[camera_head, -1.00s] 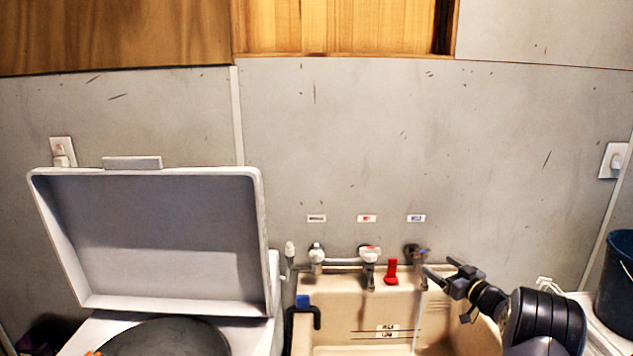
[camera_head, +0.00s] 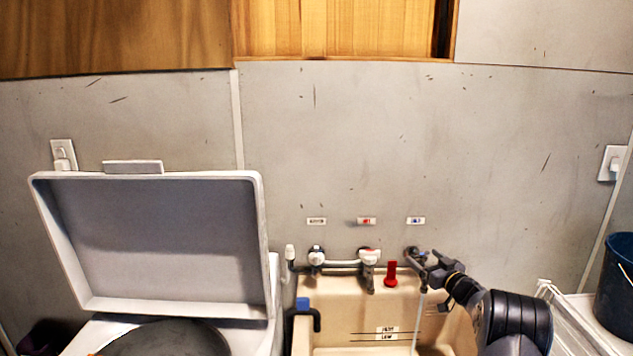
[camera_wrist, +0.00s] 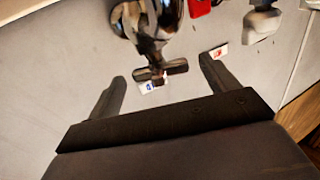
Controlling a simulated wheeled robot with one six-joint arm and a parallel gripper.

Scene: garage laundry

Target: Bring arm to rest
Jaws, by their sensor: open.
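My gripper (camera_head: 427,267) is open at the right-hand tap (camera_head: 411,252), the one under the blue label. In the wrist view my two dark fingers (camera_wrist: 162,71) stand apart, with that tap's cross handle (camera_wrist: 160,72) between them in the picture. Contact with the handle cannot be told. A thin pale stream (camera_head: 419,320) runs down below this tap into the beige sink (camera_head: 345,312). My arm reaches in from the lower right, over the sink's right side.
A middle tap (camera_head: 369,257), a left tap (camera_head: 316,257) and a red handle (camera_head: 391,274) stand beside it. An open-lidded washer (camera_head: 160,240) is at left. A dark blue bucket (camera_head: 617,290) stands at right.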

